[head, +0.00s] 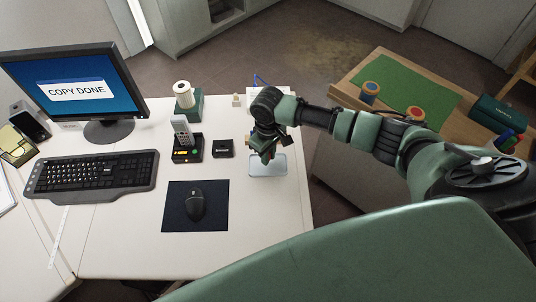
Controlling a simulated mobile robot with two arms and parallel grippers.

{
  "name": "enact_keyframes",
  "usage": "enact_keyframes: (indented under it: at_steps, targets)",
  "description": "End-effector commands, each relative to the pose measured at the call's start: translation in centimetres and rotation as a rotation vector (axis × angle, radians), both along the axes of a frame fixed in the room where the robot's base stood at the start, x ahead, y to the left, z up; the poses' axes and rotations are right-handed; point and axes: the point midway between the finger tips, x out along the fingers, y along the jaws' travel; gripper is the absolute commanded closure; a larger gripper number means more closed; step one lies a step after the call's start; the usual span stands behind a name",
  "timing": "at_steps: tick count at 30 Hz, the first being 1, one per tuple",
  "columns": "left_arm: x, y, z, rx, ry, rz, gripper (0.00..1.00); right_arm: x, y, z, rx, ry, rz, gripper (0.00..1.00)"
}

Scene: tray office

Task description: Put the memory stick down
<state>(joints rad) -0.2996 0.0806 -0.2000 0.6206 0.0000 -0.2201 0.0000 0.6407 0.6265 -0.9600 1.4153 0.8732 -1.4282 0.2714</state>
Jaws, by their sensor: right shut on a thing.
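My right gripper (266,156) is shut on the memory stick, low over the right part of the white desk. The stick is too small and too covered by the fingers to make out clearly. A small pale grey-blue tray (268,171) lies on the desk right under and in front of the gripper. I cannot tell whether the stick touches it. My left gripper is not in view.
Left of the gripper are a small black box (223,148), a phone in its dock (184,138) and a mouse (196,204) on a dark mat (180,220). A keyboard (92,176) and monitor (75,83) stand farther left. The front right desk is clear.

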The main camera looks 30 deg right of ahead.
Motion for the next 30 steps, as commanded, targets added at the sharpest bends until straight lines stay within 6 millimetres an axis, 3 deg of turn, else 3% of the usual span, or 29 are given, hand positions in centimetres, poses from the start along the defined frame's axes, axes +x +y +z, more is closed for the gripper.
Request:
enact_keyframes:
  at_steps: [12,13,15,25,30]
  targets:
    - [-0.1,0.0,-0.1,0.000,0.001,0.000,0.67,0.0,0.0,-1.1,0.001,0.000,-0.001,1.00]
    - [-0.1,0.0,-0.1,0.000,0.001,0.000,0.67,0.0,0.0,-1.1,0.001,0.000,-0.001,0.80]
    - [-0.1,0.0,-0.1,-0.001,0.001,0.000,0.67,0.0,0.0,-1.1,0.001,0.000,-0.001,0.61]
    - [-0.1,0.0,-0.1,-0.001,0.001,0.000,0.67,0.0,0.0,-0.9,0.000,0.000,0.000,0.61]
    - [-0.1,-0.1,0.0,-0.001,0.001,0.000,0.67,0.1,0.0,0.7,0.000,-0.003,0.001,0.61]
